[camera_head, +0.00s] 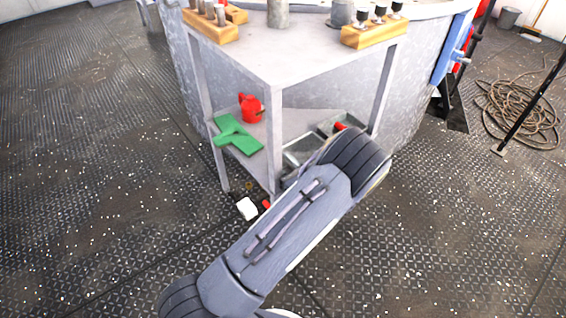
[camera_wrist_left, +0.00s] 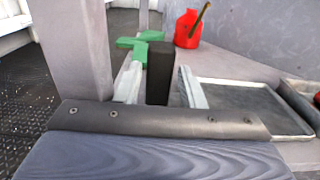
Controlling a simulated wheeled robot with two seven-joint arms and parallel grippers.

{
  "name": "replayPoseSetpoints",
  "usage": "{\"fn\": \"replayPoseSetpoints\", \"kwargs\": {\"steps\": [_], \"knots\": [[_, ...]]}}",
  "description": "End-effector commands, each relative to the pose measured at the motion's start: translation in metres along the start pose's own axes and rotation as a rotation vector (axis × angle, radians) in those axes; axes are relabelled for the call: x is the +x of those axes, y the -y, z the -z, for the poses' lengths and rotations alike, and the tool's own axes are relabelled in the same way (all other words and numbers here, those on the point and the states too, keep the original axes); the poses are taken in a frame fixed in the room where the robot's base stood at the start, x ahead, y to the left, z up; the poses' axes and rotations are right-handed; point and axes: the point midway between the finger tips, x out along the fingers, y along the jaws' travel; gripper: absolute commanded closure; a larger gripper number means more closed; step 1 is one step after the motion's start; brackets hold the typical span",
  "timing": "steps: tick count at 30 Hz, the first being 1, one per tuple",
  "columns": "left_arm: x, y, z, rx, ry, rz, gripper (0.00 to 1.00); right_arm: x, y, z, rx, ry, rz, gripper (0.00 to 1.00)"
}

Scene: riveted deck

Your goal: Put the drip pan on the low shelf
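A shallow grey tray with a pale rim, which looks like the drip pan (camera_wrist_left: 245,100), lies on the low shelf (camera_wrist_left: 226,62) in the left wrist view. In the head view the drip pan (camera_head: 302,150) is partly hidden by my left arm. The head view hides this gripper behind my arm. My right gripper is not in view.
A red can (camera_head: 251,108) and a green piece (camera_head: 237,136) occupy the shelf's left side. A table leg (camera_wrist_left: 78,50) stands close left of my gripper. Wooden blocks (camera_head: 375,36) stand on the top. A small white object (camera_head: 247,208) shows low by the front leg.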

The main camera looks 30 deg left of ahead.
Motion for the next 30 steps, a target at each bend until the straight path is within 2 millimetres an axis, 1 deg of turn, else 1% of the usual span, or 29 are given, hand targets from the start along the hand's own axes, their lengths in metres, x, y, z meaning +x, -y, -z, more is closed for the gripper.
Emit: {"fn": "replayPoseSetpoints", "kwargs": {"steps": [3, 5, 8, 15, 18, 21, 25, 30], "knots": [[-0.002, 0.000, -0.005, 0.000, 0.000, 0.001, 0.64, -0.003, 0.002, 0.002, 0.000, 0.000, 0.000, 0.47], [-0.009, 0.001, -0.004, 0.001, 0.000, 0.003, 0.64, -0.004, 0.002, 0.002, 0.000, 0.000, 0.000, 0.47], [-0.027, 0.001, -0.005, 0.002, -0.001, 0.005, 0.64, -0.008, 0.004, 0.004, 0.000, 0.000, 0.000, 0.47], [-0.079, 0.001, -0.005, 0.000, -0.001, 0.005, 0.64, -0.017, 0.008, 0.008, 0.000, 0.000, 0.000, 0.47], [-0.097, 0.001, -0.004, 0.001, -0.001, 0.004, 0.64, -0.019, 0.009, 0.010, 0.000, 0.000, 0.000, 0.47], [-0.110, 0.001, -0.004, 0.000, 0.001, 0.003, 0.64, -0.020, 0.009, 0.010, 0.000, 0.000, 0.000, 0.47], [-0.119, 0.000, -0.003, 0.000, -0.001, 0.000, 0.64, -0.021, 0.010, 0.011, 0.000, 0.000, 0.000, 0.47], [-0.121, 0.000, -0.003, 0.000, 0.000, 0.000, 0.64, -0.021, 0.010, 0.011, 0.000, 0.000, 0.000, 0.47]]}}
